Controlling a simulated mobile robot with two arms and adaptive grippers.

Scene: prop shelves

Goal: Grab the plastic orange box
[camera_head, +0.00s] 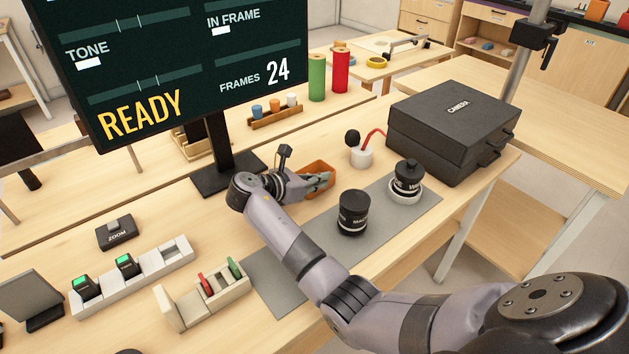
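The orange box (319,166) is a small open-topped bin on the wooden table, behind the grey mat and right of the monitor stand. My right arm reaches in from the lower right. Its gripper (322,181) is at the box, with the fingers over its near left part and hiding some of it. I cannot tell whether the fingers are closed on a wall of the box or only beside it. My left gripper does not show.
Two black lenses (353,213) stand on the grey mat (284,281). A black camera case (446,137) is at the right, with a white cup (361,157) beside it. A large monitor (182,56) stands behind. White battery holders (134,277) are at the left.

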